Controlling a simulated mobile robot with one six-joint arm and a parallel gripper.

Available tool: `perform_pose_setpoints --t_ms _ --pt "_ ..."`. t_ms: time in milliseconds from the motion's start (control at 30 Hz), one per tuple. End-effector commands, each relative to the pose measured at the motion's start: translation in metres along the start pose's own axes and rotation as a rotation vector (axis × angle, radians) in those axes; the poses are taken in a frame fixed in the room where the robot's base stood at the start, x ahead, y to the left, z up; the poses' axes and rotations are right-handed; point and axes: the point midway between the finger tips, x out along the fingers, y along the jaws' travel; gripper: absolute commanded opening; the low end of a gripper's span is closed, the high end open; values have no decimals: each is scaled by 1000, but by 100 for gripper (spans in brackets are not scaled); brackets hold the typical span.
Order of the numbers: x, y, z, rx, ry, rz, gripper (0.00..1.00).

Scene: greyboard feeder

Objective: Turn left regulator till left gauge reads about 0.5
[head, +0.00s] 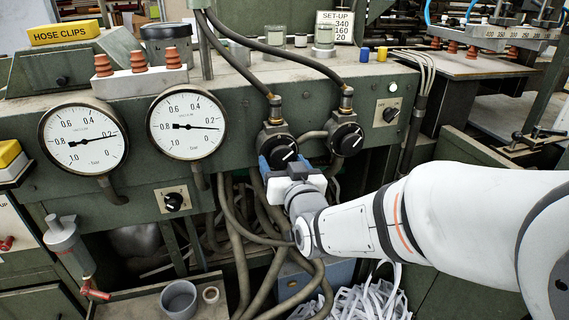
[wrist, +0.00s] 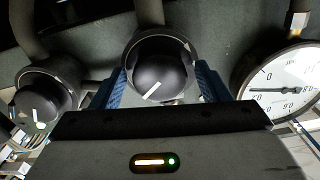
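The left gauge (head: 84,138) is a white dial on the green panel. Its needle points right, at about 0.2. The left regulator (head: 283,153) is a black knob with a white mark under a brass fitting; it fills the middle of the wrist view (wrist: 160,70). My gripper (head: 281,167) is at this knob. In the wrist view its blue fingers (wrist: 162,75) stand on either side of the knob, very close to its rim. I cannot tell whether they press on it.
The right regulator (head: 346,139) is close on the right, left in the wrist view (wrist: 42,100). The right gauge (head: 187,123) reads a little under 0.2 and shows in the wrist view (wrist: 285,85). Hoses (head: 238,235) hang below. A small knob (head: 173,201) sits lower left.

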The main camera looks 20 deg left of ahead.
Motion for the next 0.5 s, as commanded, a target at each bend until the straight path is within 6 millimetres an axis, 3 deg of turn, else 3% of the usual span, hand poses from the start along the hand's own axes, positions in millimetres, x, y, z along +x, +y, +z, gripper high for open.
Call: perform_pose_setpoints --t_ms 500 --pt "0 0 0 0 0 1 27"
